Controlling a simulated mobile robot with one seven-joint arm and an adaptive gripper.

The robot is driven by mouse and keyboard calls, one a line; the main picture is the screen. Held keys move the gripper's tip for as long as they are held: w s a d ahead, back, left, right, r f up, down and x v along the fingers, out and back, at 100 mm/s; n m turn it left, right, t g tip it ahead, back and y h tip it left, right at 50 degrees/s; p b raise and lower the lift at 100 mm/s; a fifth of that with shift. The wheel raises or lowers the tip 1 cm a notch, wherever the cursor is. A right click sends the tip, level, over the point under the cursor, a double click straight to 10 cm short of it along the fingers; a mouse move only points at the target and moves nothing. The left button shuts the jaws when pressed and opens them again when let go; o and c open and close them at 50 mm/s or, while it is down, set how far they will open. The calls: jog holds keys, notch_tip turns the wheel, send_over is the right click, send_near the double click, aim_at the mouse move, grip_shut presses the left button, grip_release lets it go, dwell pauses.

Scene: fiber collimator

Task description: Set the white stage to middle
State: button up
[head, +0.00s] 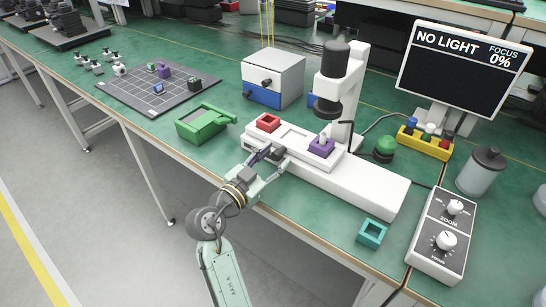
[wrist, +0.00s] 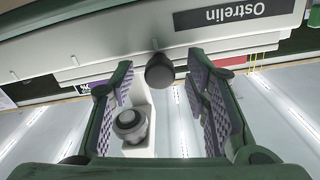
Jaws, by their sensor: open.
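The white stage (head: 294,136) is a flat slab on a longer white base (head: 375,187) under the microscope (head: 335,75). It sits toward the left part of the base. It carries a red holder (head: 268,122) at its left, an empty recess in the middle and a purple holder (head: 321,146) at its right, near the microscope's objective. My gripper (head: 264,154) is at the stage's front edge. In the wrist view, its open fingers stand on either side of a dark round knob (wrist: 160,71) on a short stem; contact with it is not visible.
A green box (head: 203,124) stands left of the stage, and a blue-and-white box (head: 272,79) behind it. A teal holder (head: 371,233) and a control box (head: 442,238) are at the right front. The monitor (head: 462,68) reads "NO LIGHT", focus 0%.

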jog(key=shift+c, duration=0.4)
grip_shut()
dwell(0.4)
